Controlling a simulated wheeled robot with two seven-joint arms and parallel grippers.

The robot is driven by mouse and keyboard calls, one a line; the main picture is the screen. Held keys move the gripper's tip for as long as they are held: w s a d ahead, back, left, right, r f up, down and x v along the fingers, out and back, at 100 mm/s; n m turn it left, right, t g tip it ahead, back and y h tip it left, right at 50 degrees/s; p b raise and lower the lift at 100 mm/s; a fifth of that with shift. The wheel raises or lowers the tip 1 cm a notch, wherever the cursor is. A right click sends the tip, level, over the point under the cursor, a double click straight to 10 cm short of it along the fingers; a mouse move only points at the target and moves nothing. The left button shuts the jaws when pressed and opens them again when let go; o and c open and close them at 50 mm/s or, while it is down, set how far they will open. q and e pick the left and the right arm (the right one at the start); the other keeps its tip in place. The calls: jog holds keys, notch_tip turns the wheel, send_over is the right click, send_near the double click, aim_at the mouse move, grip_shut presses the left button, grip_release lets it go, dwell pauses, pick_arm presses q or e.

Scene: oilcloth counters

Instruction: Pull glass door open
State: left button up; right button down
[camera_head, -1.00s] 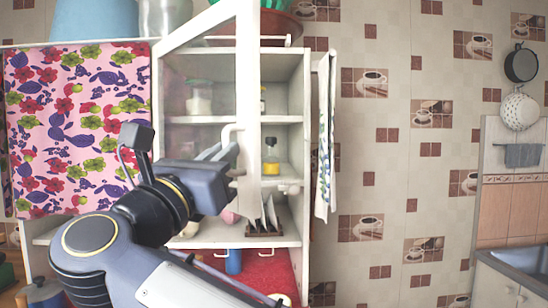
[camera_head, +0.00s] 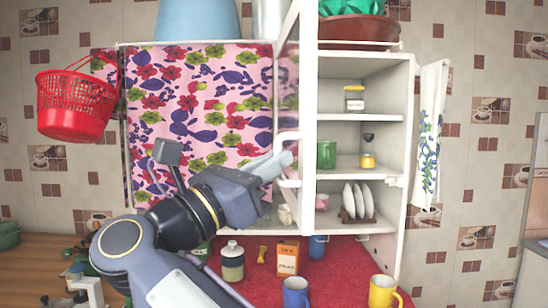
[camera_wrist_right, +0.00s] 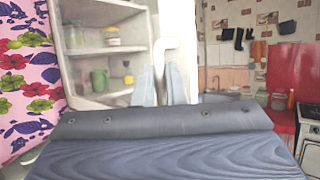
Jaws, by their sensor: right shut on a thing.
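The glass door (camera_head: 308,90) of the white cupboard stands open and shows almost edge-on in the head view, with a narrow strip of glass left of its white frame. Its white handle (camera_head: 288,136) is a bent bar on the frame; it also shows in the right wrist view (camera_wrist_right: 164,46). My right gripper (camera_head: 284,160) is shut on the handle; in the right wrist view its two pale fingers (camera_wrist_right: 164,86) stand on either side of the handle's lower part. My left gripper is not in view.
The open shelves hold a green mug (camera_head: 326,154), a jar (camera_head: 354,99) and upright plates (camera_head: 359,200). Below, a red surface (camera_head: 340,268) carries a blue mug (camera_head: 296,292), a yellow mug (camera_head: 383,291) and a box (camera_head: 288,256). A red basket (camera_head: 75,104) hangs at left.

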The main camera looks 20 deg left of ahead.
jog(key=shift+w+a, duration=0.1)
jog(key=shift+w, duration=0.15)
jog(key=c, duration=1.7)
grip_release()
jog(key=shift+w+f, duration=0.1)
jog(key=shift+w, duration=0.2)
jog(key=shift+o, duration=1)
jog(key=shift+w+a+f, duration=0.1)
jog(key=shift+w+a, duration=0.1)
jog(key=shift+w, duration=0.05)
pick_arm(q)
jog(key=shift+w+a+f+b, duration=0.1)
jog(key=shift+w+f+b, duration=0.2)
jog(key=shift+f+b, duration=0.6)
pick_arm(e)
jog(key=v, duration=0.8)
jog(key=shift+s, duration=0.25)
jog(key=shift+d, duration=0.15)
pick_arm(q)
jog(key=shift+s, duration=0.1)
